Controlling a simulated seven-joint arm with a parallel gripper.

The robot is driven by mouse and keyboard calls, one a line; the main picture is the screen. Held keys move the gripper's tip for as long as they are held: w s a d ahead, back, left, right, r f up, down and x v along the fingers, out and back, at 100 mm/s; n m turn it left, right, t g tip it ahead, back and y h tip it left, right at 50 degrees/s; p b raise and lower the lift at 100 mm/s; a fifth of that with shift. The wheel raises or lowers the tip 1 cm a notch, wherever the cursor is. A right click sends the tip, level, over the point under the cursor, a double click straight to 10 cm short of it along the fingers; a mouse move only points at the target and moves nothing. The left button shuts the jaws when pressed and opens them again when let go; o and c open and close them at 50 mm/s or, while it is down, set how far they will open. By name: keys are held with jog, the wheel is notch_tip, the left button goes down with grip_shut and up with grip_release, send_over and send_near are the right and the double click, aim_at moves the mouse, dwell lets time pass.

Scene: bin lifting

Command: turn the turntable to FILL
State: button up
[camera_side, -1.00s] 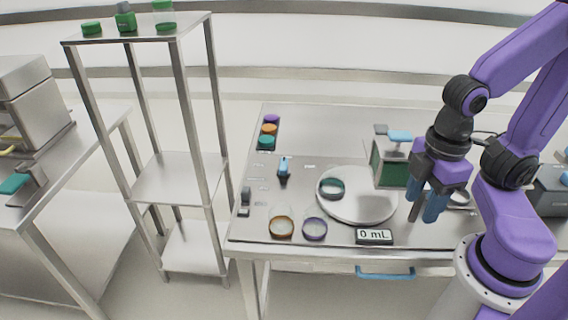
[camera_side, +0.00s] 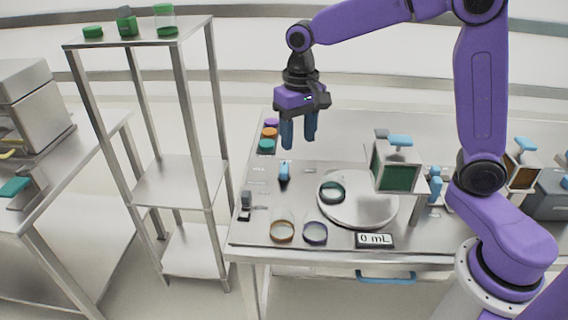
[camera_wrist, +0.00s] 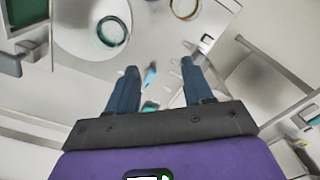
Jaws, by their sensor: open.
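The turntable (camera_side: 365,212) is a pale round disc on the table, also at the top left of the wrist view (camera_wrist: 75,42). A clear jar with a dark green rim (camera_side: 331,192) stands on its left part; it also shows in the wrist view (camera_wrist: 111,31). A small blue-topped lever (camera_side: 285,170) stands left of the disc and shows between my fingers in the wrist view (camera_wrist: 150,76). My gripper (camera_side: 299,143) is open and empty, pointing down above the back left of the table, apart from the disc. I cannot read a FILL mark.
A dispenser with a dark green window (camera_side: 398,178) stands behind the disc's right side. Orange-rimmed (camera_side: 282,232) and purple-rimmed (camera_side: 315,233) jars stand at the front, beside a "0 mL" display (camera_side: 375,240). Coloured lids (camera_side: 267,145) lie at the back left. A metal shelf (camera_side: 180,180) stands left.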

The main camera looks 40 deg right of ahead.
aim_at(284, 167)
jog(key=w+d+f+m, duration=0.1)
jog(key=w+d+m, duration=0.25)
jog(key=w, duration=0.25)
jog(key=w+d+f+m, duration=0.1)
jog(key=w+d+m, duration=0.25)
jog(key=w, duration=0.35)
jog(key=shift+m, duration=0.3)
notch_tip(284, 167, down, 17)
jog(key=shift+s+r, duration=0.15)
grip_shut()
